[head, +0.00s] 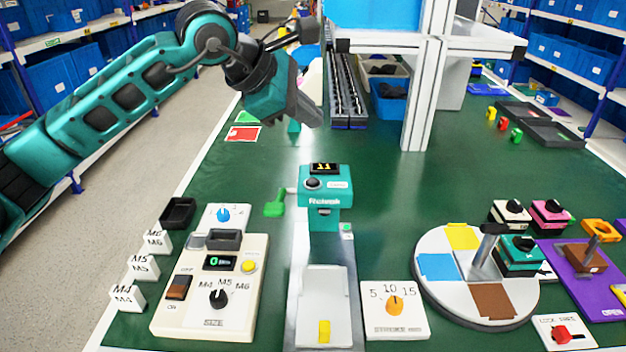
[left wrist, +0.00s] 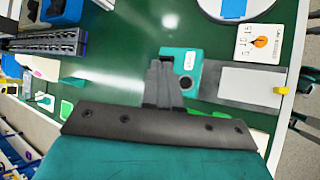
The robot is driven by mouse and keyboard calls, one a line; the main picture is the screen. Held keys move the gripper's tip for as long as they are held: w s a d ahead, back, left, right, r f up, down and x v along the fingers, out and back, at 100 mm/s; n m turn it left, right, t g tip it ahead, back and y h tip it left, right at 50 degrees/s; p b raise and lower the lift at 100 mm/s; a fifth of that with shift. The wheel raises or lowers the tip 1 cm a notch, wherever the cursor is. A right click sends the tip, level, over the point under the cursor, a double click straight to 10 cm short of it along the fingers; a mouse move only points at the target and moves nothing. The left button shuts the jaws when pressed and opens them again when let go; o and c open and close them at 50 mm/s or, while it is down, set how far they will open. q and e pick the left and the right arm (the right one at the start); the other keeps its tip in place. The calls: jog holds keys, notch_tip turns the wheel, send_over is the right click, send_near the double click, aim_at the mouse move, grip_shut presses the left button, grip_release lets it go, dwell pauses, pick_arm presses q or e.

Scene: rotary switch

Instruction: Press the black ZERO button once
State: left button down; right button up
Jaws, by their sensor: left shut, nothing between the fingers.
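The device stands upright at the middle of the green table. My left gripper (head: 314,121) is shut and empty, pointing down above and behind the device, apart from it in the head view. In the left wrist view its closed fingers (left wrist: 163,64) overlap the teal device (left wrist: 190,57); a round dark button (left wrist: 186,83) shows beside them.
A white panel with a black knob (head: 217,298) stands left, and a white card with an orange knob (head: 394,305) stands right. A round coloured turntable (head: 437,290) lies farther right. A white frame post (head: 424,95) rises behind the device. A green part (head: 275,204) lies beside it.

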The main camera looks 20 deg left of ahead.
pick_arm(q)
jog(key=f, duration=0.1)
jog(key=b, duration=0.5)
send_over(309, 183)
notch_tip(309, 183, down, 6)
jog(key=shift+f, duration=0.2)
jog(key=shift+f+b, duration=0.4)
jog(key=shift+f, duration=0.3)
pick_arm(e)
jog(key=shift+w+a+f+y, duration=0.15)
jog(key=shift+w+a+f, duration=0.15)
jog(key=shift+a+f, duration=0.35)
jog(key=shift+w+a+f+y, duration=0.15)
jog(key=shift+w+a+f, duration=0.2)
jog(key=shift+f, duration=0.35)
jog(key=shift+s+f, duration=0.1)
jog(key=shift+s, duration=0.1)
jog(key=shift+f, duration=0.1)
pick_arm(q)
jog(key=shift+f+b, duration=0.4)
jog(key=shift+b, duration=0.1)
pick_arm(e)
jog(key=shift+f, duration=0.45)
